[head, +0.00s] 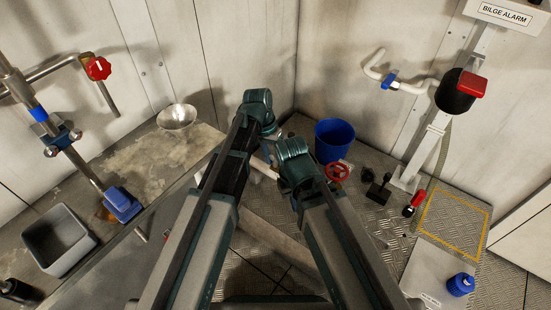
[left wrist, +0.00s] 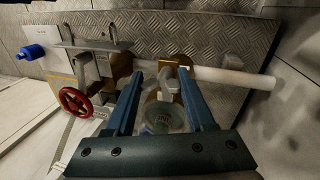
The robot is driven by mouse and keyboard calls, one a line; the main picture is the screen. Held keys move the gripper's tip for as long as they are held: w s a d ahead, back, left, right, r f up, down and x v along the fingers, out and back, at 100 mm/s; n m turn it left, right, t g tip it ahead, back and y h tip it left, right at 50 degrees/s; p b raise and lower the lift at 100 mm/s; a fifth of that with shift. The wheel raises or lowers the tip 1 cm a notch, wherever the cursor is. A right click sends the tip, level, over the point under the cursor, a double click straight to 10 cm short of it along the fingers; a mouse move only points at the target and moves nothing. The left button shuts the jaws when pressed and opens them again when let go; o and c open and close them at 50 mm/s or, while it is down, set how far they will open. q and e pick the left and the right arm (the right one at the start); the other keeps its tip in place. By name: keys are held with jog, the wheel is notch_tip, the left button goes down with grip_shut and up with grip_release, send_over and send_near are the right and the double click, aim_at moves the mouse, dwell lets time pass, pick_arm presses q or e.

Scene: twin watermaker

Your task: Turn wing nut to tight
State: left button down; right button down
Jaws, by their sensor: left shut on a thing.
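In the left wrist view my left gripper (left wrist: 161,74) has its two blue fingers on either side of a small grey piece, which looks like the wing nut (left wrist: 167,82). The fingers are shut on it. A clear round bowl (left wrist: 165,118) with a greenish inside shows between the fingers, nearer the camera. A white pipe (left wrist: 235,78) runs off to the right of the fingertips. In the head view my arms cover the wing nut and most of the left gripper. My right gripper cannot be made out in either view.
A red handwheel (head: 337,172) and a blue bucket (head: 334,140) stand right of my arms. The handwheel also shows in the left wrist view (left wrist: 75,102). A metal bowl (head: 177,117) and a grey bin (head: 59,241) are on the left bench. Patterned floor lies at the right.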

pick_arm(q)
jog(key=shift+m, duration=0.6)
jog(key=c, duration=0.5)
grip_release()
jog(key=shift+c, duration=0.2)
jog(key=shift+r, duration=0.1)
jog(key=p+v, duration=1.3)
jog(key=shift+w+r, duration=0.2)
jog(key=shift+r, duration=0.1)
